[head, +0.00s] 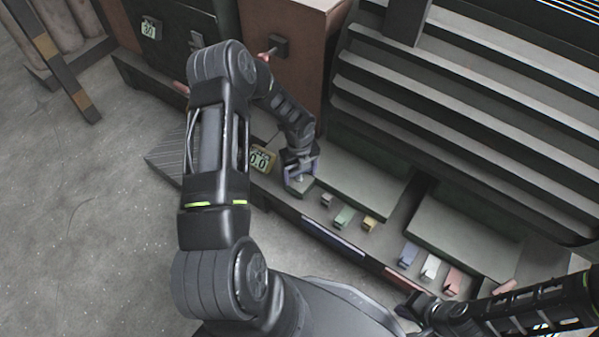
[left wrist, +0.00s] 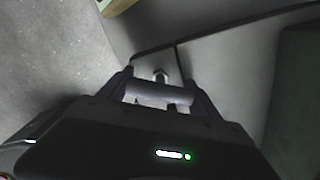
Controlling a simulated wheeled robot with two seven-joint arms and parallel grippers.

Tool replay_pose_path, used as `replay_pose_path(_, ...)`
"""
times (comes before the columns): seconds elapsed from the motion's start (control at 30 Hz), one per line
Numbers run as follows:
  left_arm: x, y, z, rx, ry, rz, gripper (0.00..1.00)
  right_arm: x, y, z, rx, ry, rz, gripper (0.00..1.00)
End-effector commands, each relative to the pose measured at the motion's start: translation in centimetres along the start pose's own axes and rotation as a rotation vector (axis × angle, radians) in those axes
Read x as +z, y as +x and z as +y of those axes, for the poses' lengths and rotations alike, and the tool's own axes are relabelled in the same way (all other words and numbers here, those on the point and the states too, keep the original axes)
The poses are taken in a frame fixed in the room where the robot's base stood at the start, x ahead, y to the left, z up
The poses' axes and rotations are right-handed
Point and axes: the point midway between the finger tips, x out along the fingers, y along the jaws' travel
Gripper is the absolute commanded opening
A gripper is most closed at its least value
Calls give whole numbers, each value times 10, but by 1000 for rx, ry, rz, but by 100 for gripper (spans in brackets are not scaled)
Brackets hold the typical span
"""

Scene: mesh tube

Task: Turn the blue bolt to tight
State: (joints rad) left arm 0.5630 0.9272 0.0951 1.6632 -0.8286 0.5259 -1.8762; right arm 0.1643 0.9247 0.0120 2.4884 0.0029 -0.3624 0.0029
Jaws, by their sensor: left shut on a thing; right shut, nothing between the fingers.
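My left gripper (head: 300,182) is shut at the left end of the bench ledge, beside a small yellow-framed display (head: 262,159) that seems to read 0.0. In the left wrist view, a pale grey-lilac cylindrical piece (left wrist: 160,94) lies across between the fingers, with a small rounded tip (left wrist: 160,76) just beyond it. I cannot tell for sure that this is the blue bolt; its colour looks washed out and the gripper hides most of it in the head view. My right gripper (head: 414,306) is shut and empty at the lower right, near the ledge's front.
Blue (head: 407,255), white (head: 430,267) and red (head: 453,280) blocks stand further right. A large slatted rack (head: 470,90) rises behind. Open floor (head: 90,220) lies left.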

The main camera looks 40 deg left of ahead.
Motion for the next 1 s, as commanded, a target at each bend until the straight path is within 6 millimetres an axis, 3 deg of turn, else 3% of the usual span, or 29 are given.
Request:
replay_pose_path(0.27, 0, 0, 0, 0, 6, -2, 32, 0, 0, 0, 0, 0, 0, 0)
replay_pose_path(0.3, 0, 0, 0, 0, 6, -2, 75, 0, 0, 0, 0, 0, 0, 0)
replay_pose_path(0.53, 0, 0, 0, 0, 4, -1, 94, 0, 0, 0, 0, 0, 0, 0)
replay_pose_path(0.83, 0, -2, 0, 0, 3, -1, 95, 0, -1, 0, 0, 0, 0, 0)
replay_pose_path(1.0, 1, -19, 0, -1, 3, -2, 95, 1, -7, -3, -1, -1, -3, 0)
